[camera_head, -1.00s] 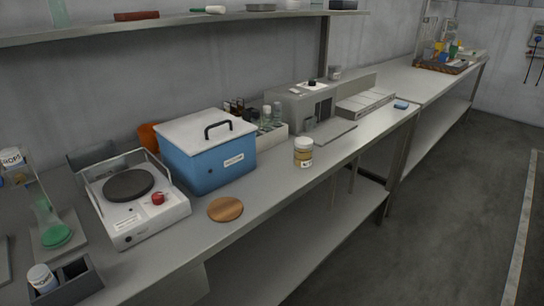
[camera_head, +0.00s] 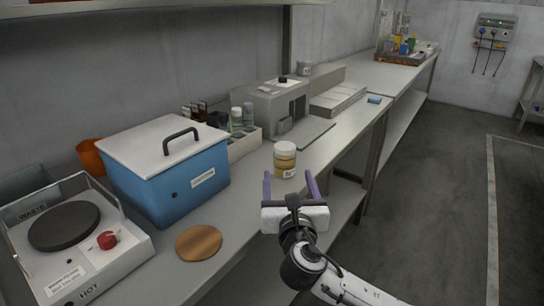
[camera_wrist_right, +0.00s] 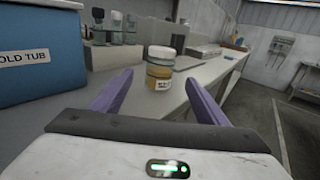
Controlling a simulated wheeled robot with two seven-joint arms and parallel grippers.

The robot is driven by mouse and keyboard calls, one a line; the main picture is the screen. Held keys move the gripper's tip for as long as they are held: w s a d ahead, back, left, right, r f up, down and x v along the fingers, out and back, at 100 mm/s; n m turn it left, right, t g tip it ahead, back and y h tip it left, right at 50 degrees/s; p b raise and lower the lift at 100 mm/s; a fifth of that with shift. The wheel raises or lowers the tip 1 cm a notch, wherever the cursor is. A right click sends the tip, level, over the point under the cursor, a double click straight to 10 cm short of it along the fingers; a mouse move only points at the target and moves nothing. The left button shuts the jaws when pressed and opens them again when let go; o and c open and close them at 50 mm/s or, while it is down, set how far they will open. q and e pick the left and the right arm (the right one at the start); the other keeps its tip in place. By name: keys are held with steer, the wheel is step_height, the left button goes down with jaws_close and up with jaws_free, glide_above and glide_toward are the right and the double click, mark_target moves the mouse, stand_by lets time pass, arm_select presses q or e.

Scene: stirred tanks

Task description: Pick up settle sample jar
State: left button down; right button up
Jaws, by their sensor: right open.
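The settle sample jar (camera_head: 285,159) stands upright near the front edge of the bench. It has a white lid, tan contents and a small label. It also shows in the right wrist view (camera_wrist_right: 160,72), ahead of and between the fingers. My right gripper (camera_head: 291,176) is open, with two purple fingers pointing at the jar from the front. In the right wrist view the open right gripper (camera_wrist_right: 157,92) has nothing between its fingertips, and the jar stands just beyond them. My left gripper is not in view.
A blue tub with a white lid (camera_head: 168,170) stands left of the jar, with a round wooden mat (camera_head: 199,242) in front. A hot plate (camera_head: 70,240) is at far left. A bottle rack (camera_head: 243,146) and grey machine (camera_head: 278,108) stand behind. The bench right of the jar is fairly clear.

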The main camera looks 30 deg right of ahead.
mark_target(285, 156)
steer(key=x, duration=0.3)
steer(key=shift+a, duration=0.2)
steer(key=shift+x, duration=0.95)
steer(key=shift+w+d+r, duration=0.1)
steer(key=shift+w+d, duration=0.3)
steer(key=shift+w, duration=0.05)
steer(key=b+x, duration=0.1)
steer(key=x, duration=0.3)
steer(key=shift+w+d, duration=0.15)
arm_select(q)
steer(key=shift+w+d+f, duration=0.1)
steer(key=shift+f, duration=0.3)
arm_select(e)
steer(key=shift+w+d, duration=0.1)
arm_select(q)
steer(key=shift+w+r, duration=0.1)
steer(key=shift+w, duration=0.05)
arm_select(e)
steer(key=c, duration=1.3)
